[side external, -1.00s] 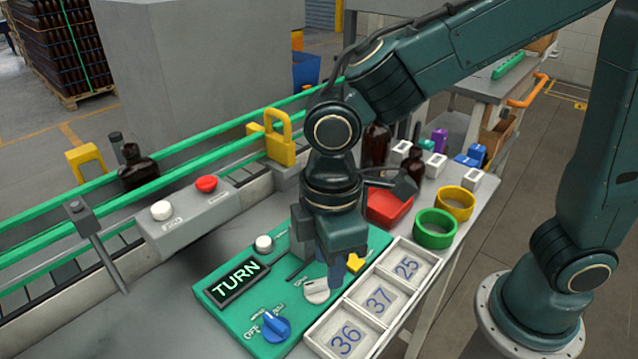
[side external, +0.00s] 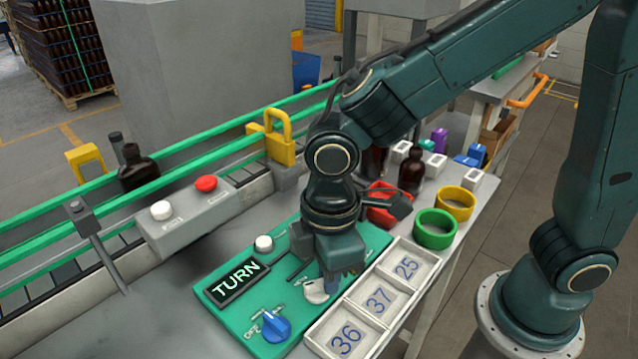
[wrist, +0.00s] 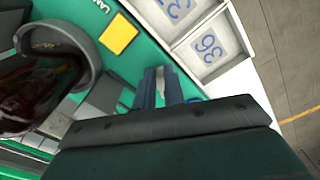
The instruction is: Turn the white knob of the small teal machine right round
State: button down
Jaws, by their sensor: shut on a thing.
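The small teal machine (side external: 232,318) lies on the bench, with a lit display (side external: 238,281) reading TURN. Its white knob (side external: 314,293) shows partly under my gripper (side external: 328,284), which points straight down and is shut on it. The fingers hide the knob's right side.
A blue knob (side external: 275,326) and a white button (side external: 264,244) sit on the panel. A numbered white tray (side external: 329,320) lies close on the right. Green (side external: 435,229) and yellow (side external: 456,203) rings stand beyond. An amber bottle (wrist: 35,90) in a grey holder is close in the wrist view.

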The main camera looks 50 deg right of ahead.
aim_at(313, 301)
jog(key=shift+m, duration=0.4)
jog(key=m, duration=0.6)
jog(key=shift+s+a, duration=0.3)
jog(key=shift+a, duration=0.1)
jog(key=m, duration=0.3)
jog(key=a+m, duration=0.1)
jog(key=m, duration=0.2)
jog(key=shift+s, duration=0.1)
jog(key=m, duration=0.6)
jog(key=shift+w+a+r+m, duration=0.1)
jog(key=shift+w+a+m, duration=0.1)
jog(key=shift+a+m, duration=0.15)
jog(key=m, duration=0.5)
jog(key=shift+w+a+m, duration=0.25)
jog(key=shift+w+a, duration=0.05)
jog(key=shift+w, duration=0.05)
jog(key=c, duration=1.5)
grip_release()
